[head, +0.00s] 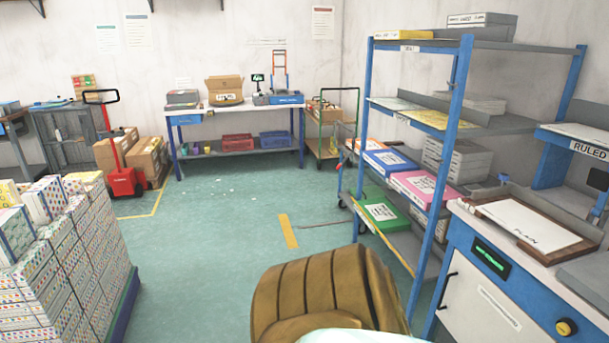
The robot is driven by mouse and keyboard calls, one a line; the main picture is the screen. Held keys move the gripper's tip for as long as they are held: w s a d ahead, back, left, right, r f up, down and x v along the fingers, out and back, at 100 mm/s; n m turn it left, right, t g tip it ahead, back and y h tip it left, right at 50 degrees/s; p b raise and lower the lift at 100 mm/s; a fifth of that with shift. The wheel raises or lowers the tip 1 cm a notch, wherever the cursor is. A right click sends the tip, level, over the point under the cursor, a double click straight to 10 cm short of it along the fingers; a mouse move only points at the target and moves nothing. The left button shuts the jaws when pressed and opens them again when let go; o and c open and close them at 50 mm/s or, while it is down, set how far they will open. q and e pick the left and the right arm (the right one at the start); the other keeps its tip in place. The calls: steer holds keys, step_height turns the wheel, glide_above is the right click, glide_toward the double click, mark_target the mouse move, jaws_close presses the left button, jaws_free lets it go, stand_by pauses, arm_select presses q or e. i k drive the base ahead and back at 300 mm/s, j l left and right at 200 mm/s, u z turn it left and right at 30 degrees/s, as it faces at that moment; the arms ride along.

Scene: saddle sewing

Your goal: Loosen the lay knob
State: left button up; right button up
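A round yellow knob (565,327) sits on the blue front of a machine or cabinet at the lower right, near the picture's edge. I cannot tell whether it is the lay knob; no label names it. The cabinet (497,262) also has a black panel with green lettering (491,258) and a white door (482,302). On its top lies a wooden-framed board marked PLAIN (528,229). Neither of my grippers is in view.
A brown ribbed rounded object (318,293) fills the bottom middle. A blue-framed shelf (456,125) with coloured boxes stands left of the cabinet. Stacked booklets (60,265) stand at left, a red pallet jack (122,182) behind.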

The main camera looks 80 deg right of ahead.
mark_target(504, 176)
steer(key=z, duration=3.8)
